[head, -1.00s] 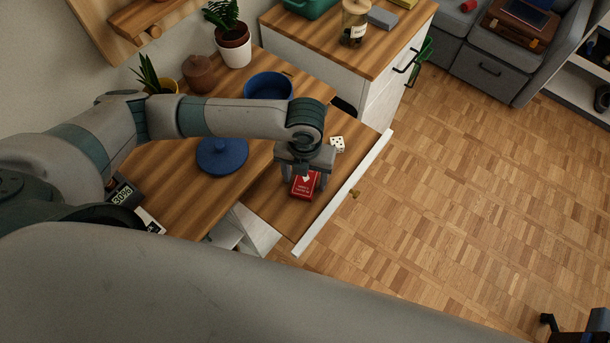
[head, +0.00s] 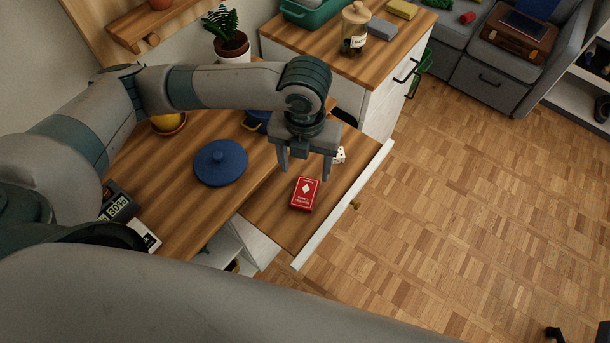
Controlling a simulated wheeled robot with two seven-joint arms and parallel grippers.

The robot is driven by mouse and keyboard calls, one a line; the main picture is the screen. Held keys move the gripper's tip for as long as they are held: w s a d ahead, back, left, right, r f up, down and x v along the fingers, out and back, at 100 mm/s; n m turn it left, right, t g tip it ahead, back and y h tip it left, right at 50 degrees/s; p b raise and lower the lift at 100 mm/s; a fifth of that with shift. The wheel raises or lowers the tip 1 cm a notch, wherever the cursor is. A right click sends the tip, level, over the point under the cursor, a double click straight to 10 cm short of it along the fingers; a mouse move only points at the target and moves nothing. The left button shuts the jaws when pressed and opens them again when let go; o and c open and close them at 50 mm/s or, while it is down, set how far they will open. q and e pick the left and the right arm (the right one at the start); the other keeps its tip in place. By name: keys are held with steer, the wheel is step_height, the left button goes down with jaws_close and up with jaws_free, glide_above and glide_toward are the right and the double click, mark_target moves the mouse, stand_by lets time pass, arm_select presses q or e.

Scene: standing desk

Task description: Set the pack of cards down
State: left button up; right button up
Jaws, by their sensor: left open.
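The red pack of cards (head: 305,194) lies flat in the open drawer (head: 274,220), its face with a white diamond up. My left gripper (head: 304,177) is open and empty, above and a little behind the pack, fingers pointing down and apart from it. My right gripper is not seen in the head view.
White dice (head: 339,155) lie in the drawer behind the pack, partly hidden by my gripper. A blue lid (head: 221,163) lies on the desk to the left. The drawer's white front (head: 342,207) borders open floor.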

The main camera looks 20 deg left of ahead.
arm_select(q)
steer(key=shift+r, duration=0.8)
steer(key=shift+f, duration=0.1)
